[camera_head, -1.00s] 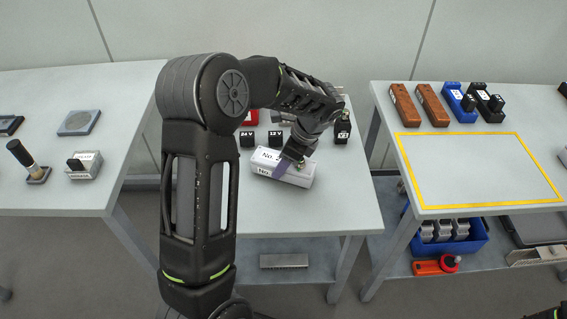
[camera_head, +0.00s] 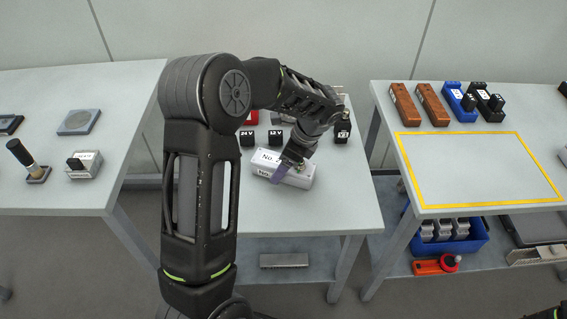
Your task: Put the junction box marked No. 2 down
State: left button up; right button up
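The junction box (camera_head: 302,180) is a pale grey block with "No." lettering on its top and a label on its front. The lettering is partly covered. It sits on the middle table, apparently resting on it. My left gripper (camera_head: 287,168) is over the box, with one purple finger crossing the front face. That finger stands slightly off the face, so the gripper looks open around the box. The far finger is hidden. My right gripper is not in view; only a dark piece of my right arm shows at the lower right corner.
Black blocks marked 24V (camera_head: 247,138) and 12V (camera_head: 275,137) stand behind the box, with another black block (camera_head: 342,132) at right. The middle table's front (camera_head: 300,220) is clear. A yellow-outlined area (camera_head: 480,170) on the right table is empty. A blue bin (camera_head: 447,245) sits below.

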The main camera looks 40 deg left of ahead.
pick_arm(q)
jog(key=v, duration=1.2)
jog(key=shift+r, duration=0.15)
